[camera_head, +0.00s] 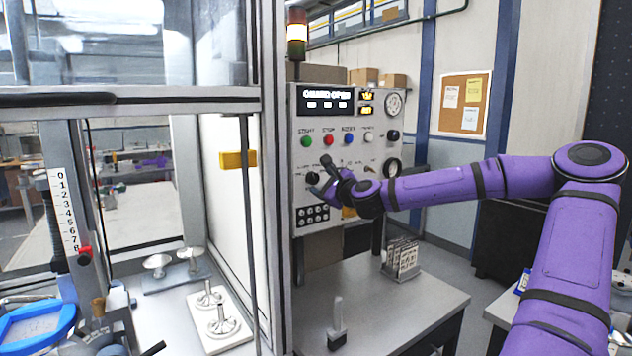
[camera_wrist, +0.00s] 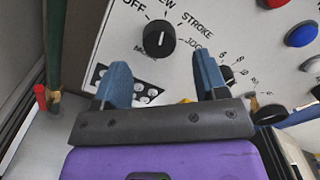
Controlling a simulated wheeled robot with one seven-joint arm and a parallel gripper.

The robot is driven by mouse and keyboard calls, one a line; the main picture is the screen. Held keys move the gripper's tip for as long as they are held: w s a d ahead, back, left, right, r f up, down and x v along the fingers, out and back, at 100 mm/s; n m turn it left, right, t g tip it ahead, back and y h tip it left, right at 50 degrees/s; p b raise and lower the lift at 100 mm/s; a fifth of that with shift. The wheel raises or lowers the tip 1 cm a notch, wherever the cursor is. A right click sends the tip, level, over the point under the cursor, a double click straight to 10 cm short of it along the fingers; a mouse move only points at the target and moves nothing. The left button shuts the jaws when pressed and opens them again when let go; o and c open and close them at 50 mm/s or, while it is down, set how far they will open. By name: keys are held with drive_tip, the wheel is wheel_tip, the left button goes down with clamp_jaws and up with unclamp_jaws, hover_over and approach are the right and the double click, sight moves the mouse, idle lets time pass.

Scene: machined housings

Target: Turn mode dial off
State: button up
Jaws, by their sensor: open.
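The mode dial (camera_wrist: 159,40) is a round black knob on the grey control panel, at the upper middle of the wrist view. Printed labels around it include OFF at its upper left, STROKE at its upper right and JOG at its right. A small white mark shows on the knob, but its exact setting is hard to read. In the head view the dial (camera_head: 312,178) sits on the left of the panel. My gripper (camera_wrist: 160,76) is open and empty, its two blue fingers apart, with the dial ahead between their lines. In the head view my gripper (camera_head: 325,180) is close to the panel.
The panel (camera_head: 350,130) also has coloured buttons (camera_head: 327,139), gauges and a display. Another black knob (camera_wrist: 268,113) is right of my fingers. The machine's glazed frame (camera_head: 272,200) stands just left of the panel. A grey table (camera_head: 390,300) is below.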

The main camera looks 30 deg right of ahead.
sight(315, 179)
drive_tip(key=shift+w+a, duration=0.1)
drive_tip(key=shift+w, duration=2)
drive_tip(key=c, duration=0.9)
